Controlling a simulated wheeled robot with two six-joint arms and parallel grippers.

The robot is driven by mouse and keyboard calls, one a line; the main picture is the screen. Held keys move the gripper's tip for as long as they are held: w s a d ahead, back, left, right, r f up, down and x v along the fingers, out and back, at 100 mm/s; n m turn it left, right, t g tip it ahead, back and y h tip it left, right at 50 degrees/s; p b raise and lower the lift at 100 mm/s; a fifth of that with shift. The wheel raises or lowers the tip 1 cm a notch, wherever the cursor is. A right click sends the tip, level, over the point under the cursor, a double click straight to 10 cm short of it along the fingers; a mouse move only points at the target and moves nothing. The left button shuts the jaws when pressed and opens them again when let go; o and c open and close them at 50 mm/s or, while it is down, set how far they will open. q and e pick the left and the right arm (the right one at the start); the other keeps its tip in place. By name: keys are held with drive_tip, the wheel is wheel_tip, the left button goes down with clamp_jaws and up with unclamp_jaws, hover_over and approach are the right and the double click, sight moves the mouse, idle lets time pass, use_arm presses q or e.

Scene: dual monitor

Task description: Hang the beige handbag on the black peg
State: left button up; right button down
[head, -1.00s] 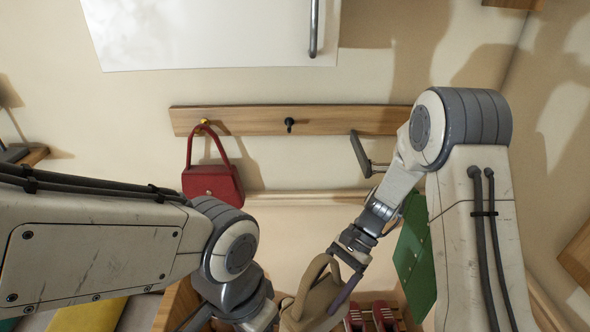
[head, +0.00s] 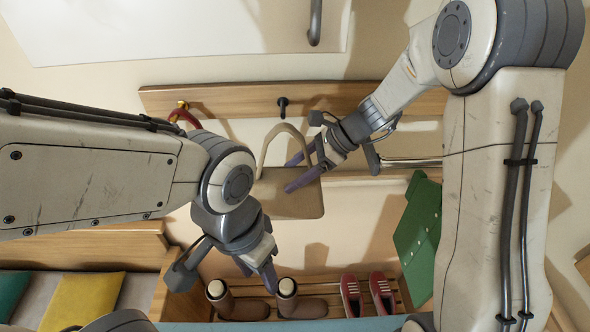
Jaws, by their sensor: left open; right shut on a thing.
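The beige handbag (head: 290,203) hangs upright from my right gripper (head: 294,173) in the middle of the head view. The gripper comes in from the right, with its purple fingers at the top of the bag near the right foot of the handle. The arched handle (head: 283,127) stands up above the bag. The black peg (head: 282,103) sticks out of the wooden rail (head: 235,98) and shows just above the handle's top. The handle is not around the peg. My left gripper (head: 262,275) is low, left of the bag, open and empty, its fingers partly overlapping.
A red handbag (head: 185,116) hangs on a yellow peg (head: 182,104) at the left, mostly hidden by my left arm. A green panel (head: 417,222) is at the right.

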drive_tip(key=shift+w+a, duration=0.25)
drive_tip(key=shift+w, duration=0.35)
drive_tip(key=w+f+p, duration=0.1)
drive_tip(key=w, duration=0.7)
drive_tip(key=shift+w+f+p, duration=0.25)
drive_tip(key=shift+w+p, duration=0.1)
drive_tip(key=shift+f, duration=0.15)
idle(0.6)
